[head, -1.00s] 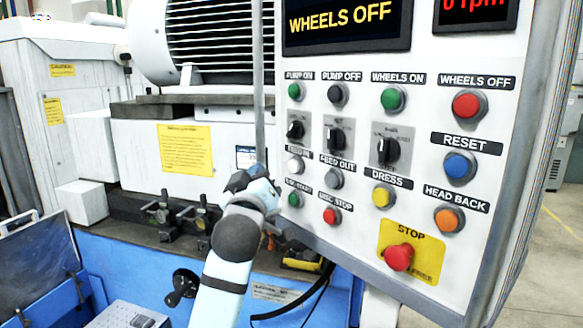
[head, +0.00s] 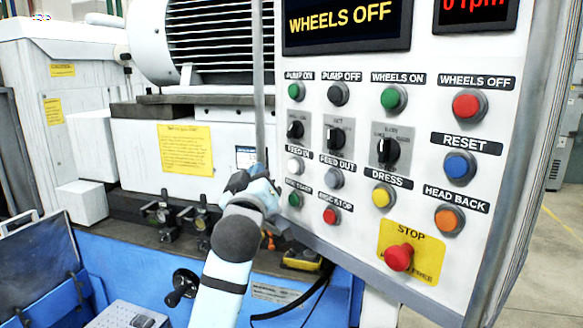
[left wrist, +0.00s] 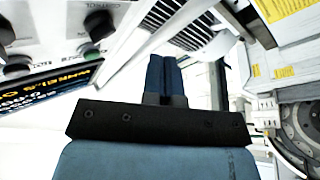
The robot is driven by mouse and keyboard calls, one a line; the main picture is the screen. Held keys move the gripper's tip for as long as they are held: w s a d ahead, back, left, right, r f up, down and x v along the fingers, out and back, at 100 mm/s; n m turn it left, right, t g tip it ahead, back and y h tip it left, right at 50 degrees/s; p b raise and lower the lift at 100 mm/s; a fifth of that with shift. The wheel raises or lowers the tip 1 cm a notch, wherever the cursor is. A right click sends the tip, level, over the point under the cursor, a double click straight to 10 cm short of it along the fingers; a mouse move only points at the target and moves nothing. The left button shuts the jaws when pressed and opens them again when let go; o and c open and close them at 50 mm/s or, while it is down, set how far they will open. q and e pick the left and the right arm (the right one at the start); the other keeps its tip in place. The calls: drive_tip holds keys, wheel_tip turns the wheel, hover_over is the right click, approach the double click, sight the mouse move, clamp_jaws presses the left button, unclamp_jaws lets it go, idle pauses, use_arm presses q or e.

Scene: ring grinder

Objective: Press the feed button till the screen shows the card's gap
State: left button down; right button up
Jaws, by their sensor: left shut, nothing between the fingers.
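The control panel (head: 400,120) fills the right of the head view. Its white FEED IN button (head: 295,166) and grey FEED OUT button (head: 334,178) sit in the lower left rows. The main screen (head: 346,22) reads WHEELS OFF in yellow. A red readout (head: 474,8) beside it is cut off at the top. My left gripper (head: 258,172) is by the panel's left edge, just left of FEED IN; its tips are hard to make out, and I cannot tell any contact. In the left wrist view its blue fingers (left wrist: 164,78) are together and empty.
Other buttons surround the feed buttons, including green DISC START (head: 294,199), red DISC STOP (head: 331,215) and red STOP (head: 398,257). Selector knobs (head: 336,136) stick out above. The grinder body (head: 165,145) stands behind my arm.

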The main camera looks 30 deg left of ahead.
sight(294, 166)
use_arm(q)
drive_tip(key=s+m+t+h+p, duration=0.1)
drive_tip(key=m+t+h, duration=0.1)
drive_tip(key=m+h, duration=0.3)
drive_tip(key=s+a+m+t+h+p, duration=0.1)
drive_tip(key=m+t+h+p, duration=0.1)
drive_tip(key=m+h, duration=0.3)
drive_tip(key=s+m+t+h+p, duration=0.1)
drive_tip(key=m+h, duration=0.4)
drive_tip(key=m, duration=0.5)
drive_tip(key=shift+s+a+f+t, duration=0.15)
drive_tip(key=shift+s+f+t, duration=0.2)
drive_tip(key=shift+t, duration=0.55)
drive_tip(key=shift+r, duration=0.1)
drive_tip(key=w+d, duration=0.3)
drive_tip(key=w, duration=0.5)
drive_tip(key=shift+w, duration=0.15)
drive_tip(key=shift+w+d, duration=0.15)
drive_tip(key=shift+w, duration=0.25)
